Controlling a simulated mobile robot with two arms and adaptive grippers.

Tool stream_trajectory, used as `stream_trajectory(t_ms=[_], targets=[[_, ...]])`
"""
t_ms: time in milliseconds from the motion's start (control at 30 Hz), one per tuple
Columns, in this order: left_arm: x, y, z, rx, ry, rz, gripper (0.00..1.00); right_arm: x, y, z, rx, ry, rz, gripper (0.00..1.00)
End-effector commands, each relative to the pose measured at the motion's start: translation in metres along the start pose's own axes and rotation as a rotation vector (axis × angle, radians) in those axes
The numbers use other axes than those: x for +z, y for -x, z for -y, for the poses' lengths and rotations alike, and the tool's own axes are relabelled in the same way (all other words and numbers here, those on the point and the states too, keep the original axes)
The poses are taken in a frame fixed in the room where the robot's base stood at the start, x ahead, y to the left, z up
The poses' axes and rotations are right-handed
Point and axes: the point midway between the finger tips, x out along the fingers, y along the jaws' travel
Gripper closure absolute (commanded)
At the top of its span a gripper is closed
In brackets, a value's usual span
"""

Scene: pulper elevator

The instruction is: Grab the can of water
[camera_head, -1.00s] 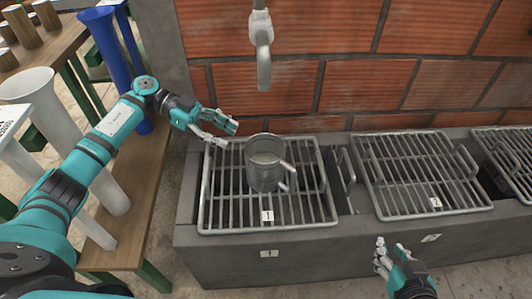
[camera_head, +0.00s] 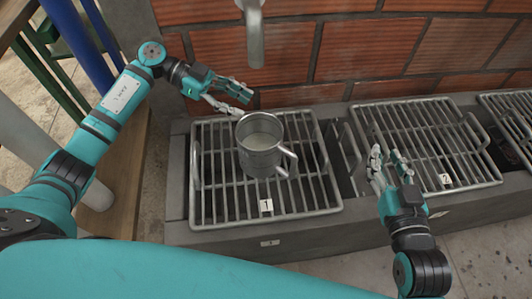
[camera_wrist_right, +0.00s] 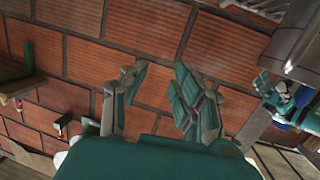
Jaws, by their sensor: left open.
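The can of water (camera_head: 258,160) is a grey metal mug with liquid inside and a handle on its right side. It stands upright on the metal grate marked 1 (camera_head: 205,205). My left gripper (camera_head: 243,104) is open, just behind and left of the can's rim; I cannot tell whether a finger touches it. My right gripper (camera_head: 388,158) is empty with its fingers apart, right of the can and above the gap and the second grate's left edge. It also shows open in the right wrist view (camera_wrist_right: 158,80), with the brick wall beyond it.
A metal tap (camera_head: 255,40) hangs above and behind the can. The grate marked 2 (camera_head: 450,160) is bare, to the right. A brick wall (camera_head: 350,45) closes the back. A wooden bench (camera_head: 125,190) stands at the left.

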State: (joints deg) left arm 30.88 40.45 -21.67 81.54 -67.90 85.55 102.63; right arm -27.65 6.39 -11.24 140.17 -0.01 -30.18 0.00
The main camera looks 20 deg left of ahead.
Motion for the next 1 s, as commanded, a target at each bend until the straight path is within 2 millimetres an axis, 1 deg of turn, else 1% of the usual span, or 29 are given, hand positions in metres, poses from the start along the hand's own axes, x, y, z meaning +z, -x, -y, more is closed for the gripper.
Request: stream_trajectory(t_ms=[33, 100, 200, 367, 467, 700, 800, 1000], targets=[[0.002, -0.011, -0.001, 0.002, -0.001, -0.002, 0.59, -0.007, -0.002, 0.002, -0.003, -0.001, -0.051, 0.71], [0.001, -0.021, 0.0, 0.001, -0.001, -0.002, 0.59, -0.018, -0.002, 0.003, -0.007, -0.002, -0.112, 0.71], [0.001, -0.029, 0.0, 0.0, 0.001, -0.001, 0.59, -0.029, -0.002, 0.004, -0.01, -0.003, -0.168, 0.71], [0.001, -0.036, 0.0, 0.0, 0.0, 0.0, 0.59, -0.038, -0.001, 0.006, -0.013, -0.004, -0.221, 0.71], [0.003, -0.044, 0.001, 0.001, -0.001, -0.002, 0.59, -0.051, 0.001, 0.008, -0.018, -0.006, -0.3, 0.71], [0.004, -0.07, 0.003, 0.001, 0.0, -0.002, 0.59, -0.093, 0.018, 0.013, -0.032, -0.015, -0.572, 0.71], [0.004, -0.08, 0.003, 0.0, -0.001, -0.001, 0.59, -0.105, 0.026, 0.015, -0.036, -0.018, -0.65, 0.71], [0.003, -0.084, 0.003, -0.001, 0.001, 0.0, 0.59, -0.114, 0.032, 0.016, -0.039, -0.02, -0.702, 0.71]])
